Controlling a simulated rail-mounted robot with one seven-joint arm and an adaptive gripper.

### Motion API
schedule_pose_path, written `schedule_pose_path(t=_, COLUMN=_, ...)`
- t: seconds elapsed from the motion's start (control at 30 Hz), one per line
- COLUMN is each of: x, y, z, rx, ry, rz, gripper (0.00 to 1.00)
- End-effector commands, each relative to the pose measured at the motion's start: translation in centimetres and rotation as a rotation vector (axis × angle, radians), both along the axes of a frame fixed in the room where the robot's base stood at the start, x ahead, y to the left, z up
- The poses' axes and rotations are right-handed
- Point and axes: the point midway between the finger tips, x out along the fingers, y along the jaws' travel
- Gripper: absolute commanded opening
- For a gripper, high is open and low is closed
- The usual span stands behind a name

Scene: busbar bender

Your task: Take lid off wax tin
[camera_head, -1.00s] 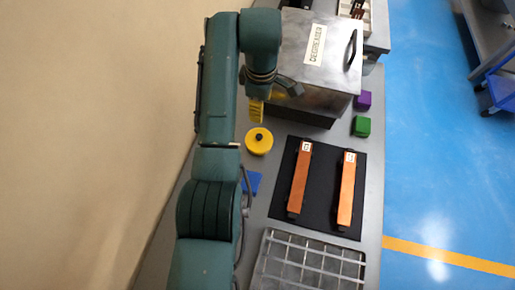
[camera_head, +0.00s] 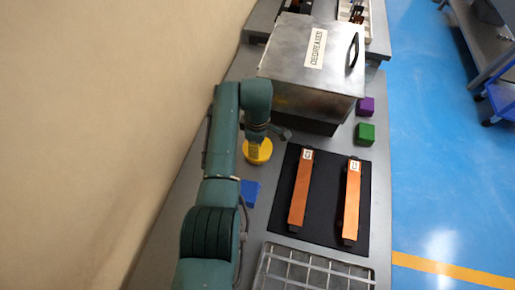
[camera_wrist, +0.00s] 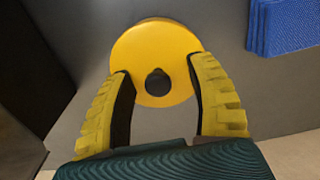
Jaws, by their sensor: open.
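The wax tin with its yellow lid (camera_head: 261,154) stands on the grey bench, left of the black mat. In the wrist view the round yellow lid (camera_wrist: 150,45) has a dark knob (camera_wrist: 158,82) at its middle. My gripper (camera_wrist: 157,75) is open, with one yellow finger on each side of the knob. The fingertips overlap the lid's near part in the picture; I cannot tell whether they touch it. In the head view my gripper (camera_head: 254,147) is over the tin and hides part of it. The tin's body is hidden under the lid.
A blue block (camera_head: 249,193) lies close to the tin. The metal degreaser box (camera_head: 310,65) stands behind it. Two copper bars (camera_head: 301,188) lie on the black mat (camera_head: 325,205). Green (camera_head: 365,133) and purple (camera_head: 366,106) blocks sit at right. A wire rack (camera_head: 315,270) is in front.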

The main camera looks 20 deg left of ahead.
Motion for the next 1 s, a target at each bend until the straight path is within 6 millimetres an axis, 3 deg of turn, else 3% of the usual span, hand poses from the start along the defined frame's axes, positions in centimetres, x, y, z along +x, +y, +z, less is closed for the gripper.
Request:
schedule_pose_path(t=0.23, x=0.09, y=-0.01, z=-0.1, rx=0.002, ry=-0.004, rz=-0.001, gripper=0.57)
schedule_pose_path(t=0.53, x=0.07, y=-0.02, z=-0.11, rx=0.001, ry=-0.003, rz=-0.001, gripper=0.0)
schedule_pose_path(t=1.0, x=0.12, y=0.0, z=0.7, rx=0.002, ry=-0.004, rz=-0.001, gripper=0.0)
